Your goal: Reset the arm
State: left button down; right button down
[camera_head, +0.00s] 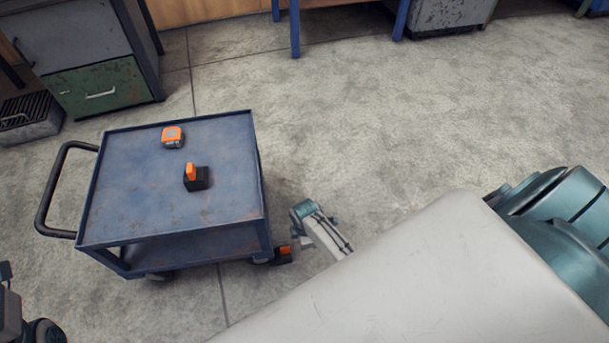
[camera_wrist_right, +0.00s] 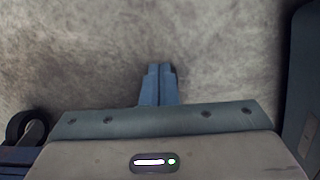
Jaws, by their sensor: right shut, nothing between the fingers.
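My right gripper (camera_wrist_right: 159,70) shows in the right wrist view with its two blue fingers together and nothing between them, over bare concrete floor. In the head view a large pale part of my arm (camera_head: 430,280) covers the lower right. A smaller grey and teal part of mine (camera_head: 322,228) sticks out from behind it, just right of the cart. The right fingertips cannot be made out there. My left gripper is not seen in either view.
A blue cart (camera_head: 225,150) stands left of my arm, with an orange and grey item (camera_head: 172,137) and an orange and black item (camera_head: 194,177) on top. A cart wheel (camera_wrist_right: 24,126) shows in the wrist view. The floor (camera_head: 400,120) beyond is clear.

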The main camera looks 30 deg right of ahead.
notch_tip(320, 180, up, 2)
